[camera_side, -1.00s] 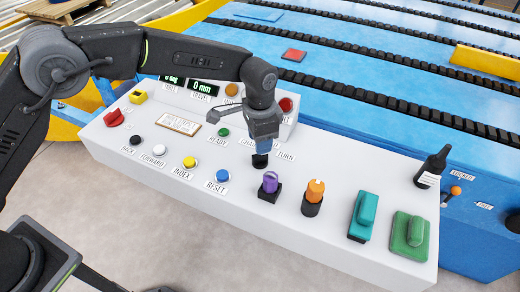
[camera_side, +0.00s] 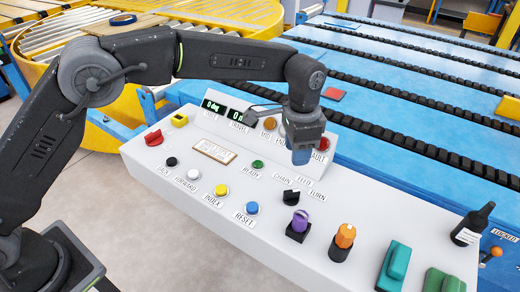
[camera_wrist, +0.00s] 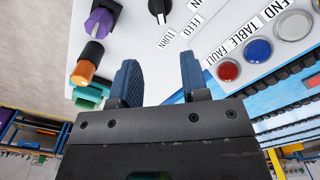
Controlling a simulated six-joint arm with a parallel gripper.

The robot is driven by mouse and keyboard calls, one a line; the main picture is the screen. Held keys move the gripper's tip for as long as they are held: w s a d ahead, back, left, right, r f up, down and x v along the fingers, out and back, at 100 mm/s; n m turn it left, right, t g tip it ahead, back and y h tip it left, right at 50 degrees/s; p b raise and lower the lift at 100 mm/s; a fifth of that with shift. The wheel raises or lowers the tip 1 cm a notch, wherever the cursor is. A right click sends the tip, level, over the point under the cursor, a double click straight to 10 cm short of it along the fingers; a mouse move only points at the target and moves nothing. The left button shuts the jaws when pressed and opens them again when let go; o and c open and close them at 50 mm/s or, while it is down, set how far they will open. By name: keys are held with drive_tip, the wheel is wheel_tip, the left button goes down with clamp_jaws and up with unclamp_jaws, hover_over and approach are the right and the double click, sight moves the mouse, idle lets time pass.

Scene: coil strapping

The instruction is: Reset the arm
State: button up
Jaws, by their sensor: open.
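My gripper (camera_side: 302,155) hangs above the white control panel (camera_side: 225,185), above and a little behind the black selector knob (camera_side: 291,197) marked CHAIN, FEED and TURN. In the wrist view the two blue fingers of my gripper (camera_wrist: 158,80) stand apart with nothing between them. The black knob (camera_wrist: 158,10) shows beyond the fingertips, clear of them. The blue RESET button (camera_side: 252,208) sits on the front of the panel, left of the black knob, and nothing touches it.
Yellow (camera_side: 221,190) and white (camera_side: 193,174) buttons lie left of RESET. A blue chain conveyor (camera_side: 400,75) runs behind.

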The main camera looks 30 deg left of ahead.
drive_tip(key=shift+r, duration=0.1)
drive_tip(key=s+a+r+n+t, duration=0.35)
drive_tip(key=s+a+r, duration=0.65)
drive_tip(key=a+r, duration=0.35)
drive_tip(key=s+a+f+n+t, duration=0.1)
drive_tip(key=s+a+n, duration=0.1)
drive_tip(key=s+a, duration=0.3)
drive_tip(key=s+a+f+n+t, duration=0.1)
drive_tip(key=s+a, duration=0.4)
drive_tip(key=s, duration=0.8)
drive_tip(key=f+n, duration=0.1)
drive_tip(key=n, duration=0.1)
drive_tip(key=shift+n, duration=0.35)
drive_tip(key=shift+o, duration=0.4)
